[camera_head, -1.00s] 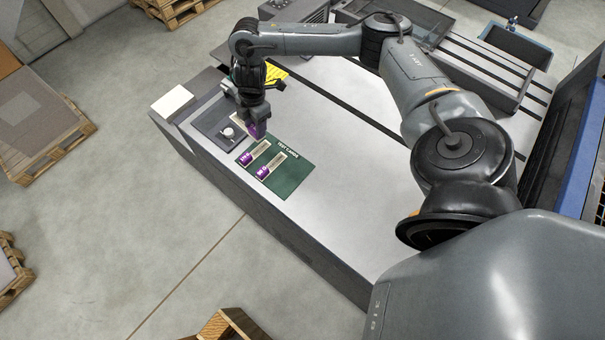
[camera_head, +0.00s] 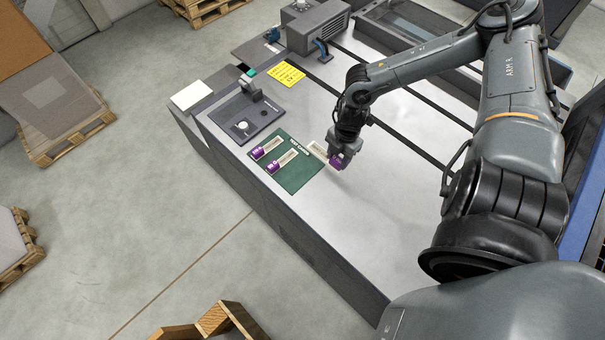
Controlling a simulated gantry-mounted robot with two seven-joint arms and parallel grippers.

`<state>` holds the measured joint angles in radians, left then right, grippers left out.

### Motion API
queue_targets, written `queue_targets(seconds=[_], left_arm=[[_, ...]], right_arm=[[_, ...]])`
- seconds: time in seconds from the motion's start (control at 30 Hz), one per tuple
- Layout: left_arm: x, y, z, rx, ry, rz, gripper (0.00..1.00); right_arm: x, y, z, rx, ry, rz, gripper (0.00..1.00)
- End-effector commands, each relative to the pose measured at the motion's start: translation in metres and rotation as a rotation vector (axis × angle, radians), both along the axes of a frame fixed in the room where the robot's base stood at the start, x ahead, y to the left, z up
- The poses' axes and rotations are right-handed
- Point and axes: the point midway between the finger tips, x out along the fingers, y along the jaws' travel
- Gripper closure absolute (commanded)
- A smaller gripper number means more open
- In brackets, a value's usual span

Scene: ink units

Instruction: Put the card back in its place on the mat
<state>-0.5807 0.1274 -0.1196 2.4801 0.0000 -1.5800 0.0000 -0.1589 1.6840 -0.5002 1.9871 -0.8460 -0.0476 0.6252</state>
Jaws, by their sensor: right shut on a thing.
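The green mat (camera_head: 302,178) lies on the machine's grey top, with pale lettering near its upper edge. Two pale cards with purple ends, a left card (camera_head: 286,158) and a lower card (camera_head: 273,167), lie on it. My right gripper (camera_head: 345,154) points down just right of the mat, shut on a third card (camera_head: 318,151) by its purple end. That card's pale strip reaches left toward the mat's upper right edge. I cannot tell whether it touches the surface. My left gripper is not in view.
A dark device with a round white knob (camera_head: 242,126) stands left of the mat. A yellow label (camera_head: 288,74) and a grey box unit (camera_head: 317,27) are farther back. Dark slots cross the grey top (camera_head: 330,230), which is clear in front of the mat.

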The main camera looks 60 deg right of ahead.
Motion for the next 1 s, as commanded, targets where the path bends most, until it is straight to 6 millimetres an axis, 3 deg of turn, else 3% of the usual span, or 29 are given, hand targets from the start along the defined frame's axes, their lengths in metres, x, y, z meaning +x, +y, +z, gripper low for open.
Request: queue_targets(seconds=[0.2, 0.33, 0.63, 1.0], left_arm=[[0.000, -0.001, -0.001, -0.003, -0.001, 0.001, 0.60], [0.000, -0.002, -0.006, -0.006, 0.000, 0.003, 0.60], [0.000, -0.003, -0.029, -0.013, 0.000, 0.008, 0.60], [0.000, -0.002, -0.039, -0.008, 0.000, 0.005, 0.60]], right_arm=[[-0.025, -0.008, -0.011, -0.001, 0.002, 0.003, 0.83], [-0.024, -0.005, -0.021, 0.003, -0.003, 0.003, 0.83], [0.016, 0.009, -0.048, 0.010, -0.010, -0.003, 0.83], [0.064, 0.023, -0.075, 0.006, -0.005, 0.000, 0.83]])
